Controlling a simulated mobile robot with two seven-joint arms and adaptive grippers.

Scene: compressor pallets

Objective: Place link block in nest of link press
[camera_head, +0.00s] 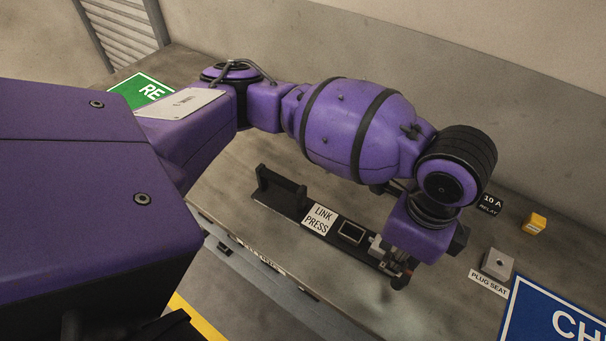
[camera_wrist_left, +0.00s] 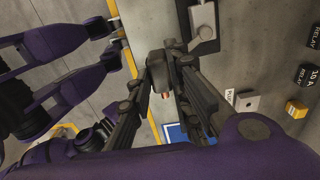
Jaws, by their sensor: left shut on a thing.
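The link press (camera_head: 293,207) is a long dark bar on the bench with a white LINK PRESS label. Its nest (camera_head: 351,232) looks like a small dark square with a pale rim, right of the label. My left gripper (camera_head: 398,272) is at the bar's right end, right of the nest, largely hidden under my wrist. In the left wrist view, the left gripper (camera_wrist_left: 166,85) is shut on a small dark block with a coppery end, seemingly the link block (camera_wrist_left: 160,64). Part of the press (camera_wrist_left: 203,22) shows above it, apart from the block in the picture. My right gripper is not in view.
A blue sign (camera_head: 555,312) lies at the lower right. A wall is behind.

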